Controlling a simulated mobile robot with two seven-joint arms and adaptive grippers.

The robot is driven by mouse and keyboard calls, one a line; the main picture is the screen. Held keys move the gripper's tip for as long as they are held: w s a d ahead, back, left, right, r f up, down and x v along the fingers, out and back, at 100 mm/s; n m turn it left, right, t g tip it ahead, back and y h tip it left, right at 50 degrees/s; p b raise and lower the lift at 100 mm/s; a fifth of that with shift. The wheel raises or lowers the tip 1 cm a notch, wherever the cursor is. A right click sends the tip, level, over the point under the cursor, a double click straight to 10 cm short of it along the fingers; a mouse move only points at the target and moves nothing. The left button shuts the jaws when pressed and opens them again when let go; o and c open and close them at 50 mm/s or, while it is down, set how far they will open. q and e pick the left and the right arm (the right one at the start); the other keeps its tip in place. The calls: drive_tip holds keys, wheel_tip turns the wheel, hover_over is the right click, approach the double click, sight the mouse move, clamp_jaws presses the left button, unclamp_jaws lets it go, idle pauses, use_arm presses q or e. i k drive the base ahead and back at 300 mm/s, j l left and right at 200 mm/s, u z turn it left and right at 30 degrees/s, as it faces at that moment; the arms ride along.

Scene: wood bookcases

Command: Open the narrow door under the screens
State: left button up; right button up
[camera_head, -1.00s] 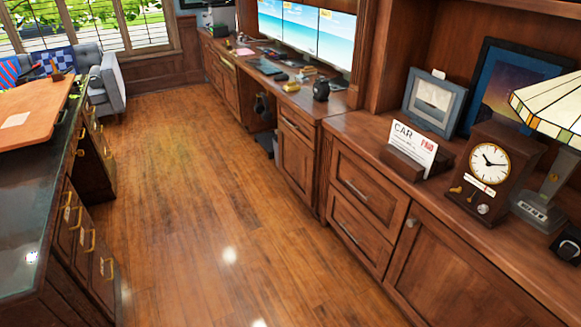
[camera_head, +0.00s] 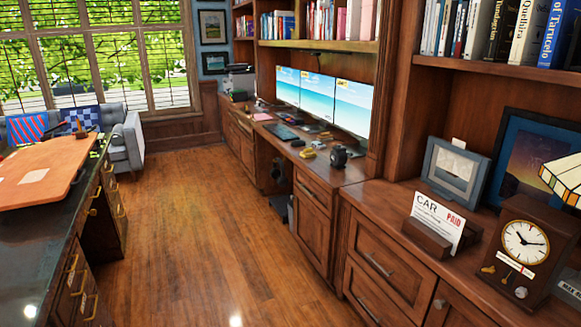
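The three screens (camera_head: 327,98) stand in a row on the wall side of the long wooden desk (camera_head: 318,166). Under the desk's near end is a narrow wooden door (camera_head: 311,227) with a drawer front (camera_head: 312,192) above it. The door looks shut, flush with the cabinet face. Left of it is an open knee space with a dark bin-like thing inside. Neither of my grippers is in view.
Wooden floor (camera_head: 190,220) lies clear between the cabinets and the dark-topped island (camera_head: 45,225) with handled drawers at left. A nearer cabinet with drawers (camera_head: 372,263) juts out at right, bearing a clock (camera_head: 523,243) and picture frame (camera_head: 455,172). A grey sofa (camera_head: 125,150) stands far left.

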sight(312, 228)
drive_tip(key=i+j+u, duration=0.1)
drive_tip(key=i+u, duration=0.35)
drive_tip(key=i, duration=1.15)
drive_tip(key=i+j+z, duration=0.15)
drive_tip(key=i+z, duration=0.35)
drive_tip(key=i, duration=0.15)
drive_tip(key=i+j+z, duration=0.45)
drive_tip(key=i, duration=0.15)
drive_tip(key=i+j+z, duration=1)
drive_tip(key=j, duration=0.35)
drive_tip(key=k+l, duration=0.05)
drive_tip(key=k, duration=0.05)
